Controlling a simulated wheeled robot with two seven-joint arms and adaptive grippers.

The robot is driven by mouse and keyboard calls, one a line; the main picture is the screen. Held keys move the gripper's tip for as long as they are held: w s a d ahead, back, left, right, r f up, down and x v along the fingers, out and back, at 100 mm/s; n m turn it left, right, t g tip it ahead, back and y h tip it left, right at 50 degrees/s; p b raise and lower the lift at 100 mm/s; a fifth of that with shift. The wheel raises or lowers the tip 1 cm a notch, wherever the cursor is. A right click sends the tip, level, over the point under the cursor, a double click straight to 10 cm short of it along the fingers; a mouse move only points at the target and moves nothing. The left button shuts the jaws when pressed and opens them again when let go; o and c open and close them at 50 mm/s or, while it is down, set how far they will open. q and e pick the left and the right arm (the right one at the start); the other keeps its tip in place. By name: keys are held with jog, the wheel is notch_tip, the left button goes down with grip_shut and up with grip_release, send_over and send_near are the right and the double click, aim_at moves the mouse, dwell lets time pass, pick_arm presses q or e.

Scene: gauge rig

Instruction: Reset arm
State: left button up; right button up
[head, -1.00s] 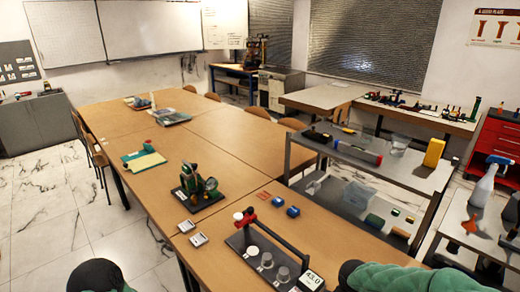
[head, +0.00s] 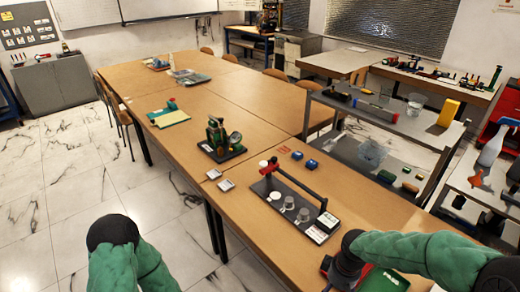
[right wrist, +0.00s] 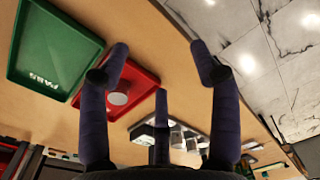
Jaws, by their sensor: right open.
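A dark bar (head: 303,188) with a red head (head: 272,165) spans a black base plate (head: 262,187) on the table. The plate carries a white disc, two clear cups and a white display box (head: 323,228) at its right end. A green and black gauge rig (head: 217,136) with a round dial stands farther back. My right gripper is open and empty in the right wrist view (right wrist: 159,48), its dark fingers spread over the table near a red tray (right wrist: 143,84). In the head view my right arm's dark part hides some of that tray. My left gripper is out of view; only its arm shows.
A white cylinder (right wrist: 118,97) is in the red tray, beside a green tray (right wrist: 56,45) with white lettering. A grey shelf cart (head: 425,135) stands to the right.

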jog(key=s+a+f+m+y, duration=0.1)
jog(key=s+a+f+m, duration=0.3)
jog(key=f, duration=0.6)
jog(key=s+a+f+m+y, duration=0.2)
jog(key=s+a+f, duration=0.5)
jog(key=f, duration=0.4)
jog(key=shift+a+m, duration=0.8)
jog(key=shift+m, duration=0.1)
